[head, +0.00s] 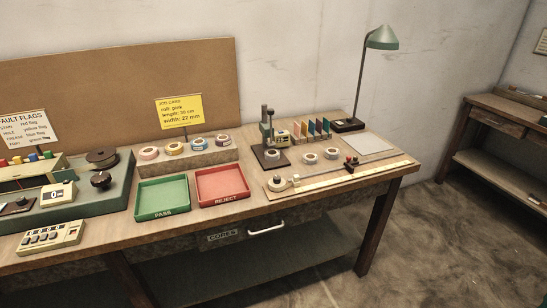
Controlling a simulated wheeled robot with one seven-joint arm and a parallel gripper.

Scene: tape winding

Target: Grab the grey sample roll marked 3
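Several small pale rolls stand on the right half of the workbench. One roll (309,157) and another roll (331,153) sit side by side behind the long ruler strip. A third roll (272,155) sits on the dark base of an upright gauge (267,130). Another pale, cream-looking roll (277,184) lies at the left end of the ruler strip. Any numbers on them are too small to read, so I cannot tell which is marked 3. My gripper is not in view.
A green PASS tray (162,213) and a red REJECT tray (222,200) look empty at the bench's front middle. Coloured tape rolls stand on a block (189,164) behind them. A green lamp (382,40) rises at the back right. Open floor (445,240) lies right of the bench.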

